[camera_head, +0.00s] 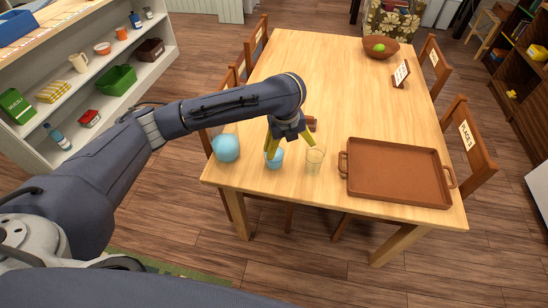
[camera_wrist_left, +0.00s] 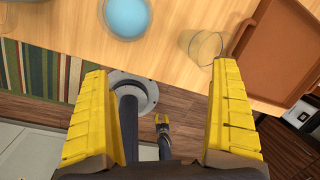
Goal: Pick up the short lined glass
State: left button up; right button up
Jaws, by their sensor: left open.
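A short clear glass (camera_head: 315,160) with faint lines stands upright on the table near its front edge. It also shows in the left wrist view (camera_wrist_left: 202,46), beyond the right finger. My left gripper (camera_head: 290,145) is open and empty above the table, pointing down, a little left of the clear glass. In the left wrist view its yellow fingers (camera_wrist_left: 160,72) are spread wide with nothing between them. A small blue cup (camera_head: 275,159) stands under the left finger, which partly covers it. My right gripper (camera_wrist_left: 162,122) shows small and far below in the left wrist view.
A blue ball-shaped object (camera_head: 227,148) stands left of the cup. A brown tray (camera_head: 398,200) lies right of the glass. A small brown thing is partly hidden behind the gripper. A fruit bowl (camera_head: 381,47) and a sign (camera_head: 401,73) stand farther back. The table's middle is clear.

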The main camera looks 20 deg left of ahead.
pick_arm(q)
jog(key=w+a+r+m+y, duration=0.1)
jog(key=w+a+r+y, duration=0.1)
jog(key=a+r, duration=0.25)
jog(key=shift+g, duration=0.3)
jog(key=shift+w+a+f, duration=0.3)
jog(key=shift+w+f, duration=0.15)
jog(key=shift+f, duration=2.4)
jog(key=shift+w+a+f, duration=0.3)
jog(key=shift+w+f, duration=0.15)
jog(key=shift+f, duration=2.45)
jog(key=shift+w+a+f, duration=0.3)
jog(key=shift+w+f, duration=0.15)
jog(key=shift+f, duration=2.4)
jog(key=shift+c, duration=0.3)
jog(key=shift+r, duration=0.1)
jog(key=c, duration=1.7)
